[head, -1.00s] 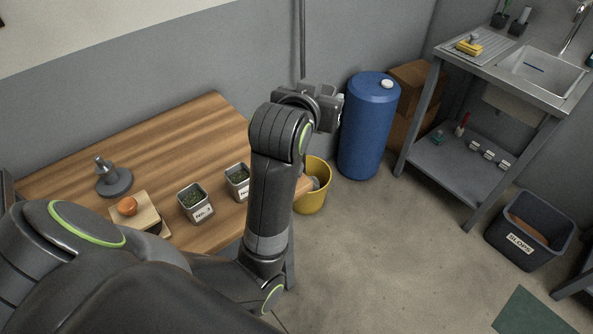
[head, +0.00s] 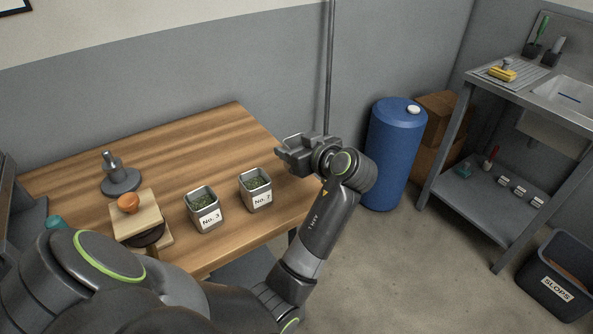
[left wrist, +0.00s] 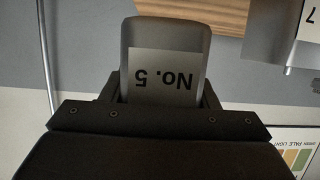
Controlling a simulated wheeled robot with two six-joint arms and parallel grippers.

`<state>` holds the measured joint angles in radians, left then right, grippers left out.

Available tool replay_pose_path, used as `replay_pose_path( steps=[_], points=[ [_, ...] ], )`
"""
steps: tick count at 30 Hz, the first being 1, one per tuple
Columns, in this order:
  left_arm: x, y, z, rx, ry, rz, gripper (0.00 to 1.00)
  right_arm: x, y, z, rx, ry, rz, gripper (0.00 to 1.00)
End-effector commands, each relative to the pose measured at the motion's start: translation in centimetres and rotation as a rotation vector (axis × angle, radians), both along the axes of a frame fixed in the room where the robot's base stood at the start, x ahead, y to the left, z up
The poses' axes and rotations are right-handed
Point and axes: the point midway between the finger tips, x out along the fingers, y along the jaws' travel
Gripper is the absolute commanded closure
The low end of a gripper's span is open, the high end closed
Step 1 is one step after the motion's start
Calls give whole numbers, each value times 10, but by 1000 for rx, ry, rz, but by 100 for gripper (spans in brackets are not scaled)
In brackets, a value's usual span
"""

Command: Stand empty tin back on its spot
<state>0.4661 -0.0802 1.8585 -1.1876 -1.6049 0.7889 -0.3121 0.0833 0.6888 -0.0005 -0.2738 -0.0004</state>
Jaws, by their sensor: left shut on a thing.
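My left gripper (head: 288,152) is over the back right part of the table, its fingers toward the left. In the left wrist view it (left wrist: 162,100) is shut on a grey metal tin (left wrist: 165,38) whose label "No. 5" reads upside down in that picture. The tin's inside does not show, so I cannot see whether it is empty. In the head view the gripper mostly hides the tin. Tins No. 3 (head: 205,215) and No. 7 (head: 257,195) stand upright on the table with green contents. My right gripper is not in view.
The wooden table (head: 200,140) has free room behind the tins. A grey tamper-like tool (head: 119,180) and a wooden block with an orange knob (head: 128,203) stand left. A blue barrel (head: 393,155), sink bench (head: 500,110) and slops bin (head: 555,290) are right.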

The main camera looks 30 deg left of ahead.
Motion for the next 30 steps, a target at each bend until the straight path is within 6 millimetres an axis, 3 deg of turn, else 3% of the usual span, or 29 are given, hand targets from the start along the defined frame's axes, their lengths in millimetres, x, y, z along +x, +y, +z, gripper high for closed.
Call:
replay_pose_path(
  steps=[13, 23, 24, 29, 30],
  points=[
    [0, 0, -49, 0, 2, -3, 73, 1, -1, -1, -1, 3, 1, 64],
    [0, 0, -54, -1, -2, -2, 73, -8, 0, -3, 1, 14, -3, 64],
    [0, 0, -54, -1, -2, -2, 44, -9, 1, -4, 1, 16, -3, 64],
    [0, 0, -53, -1, -2, -2, 24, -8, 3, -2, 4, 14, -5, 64],
    [0, 0, -53, 0, -1, -3, 24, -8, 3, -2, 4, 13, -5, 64]
  ],
)
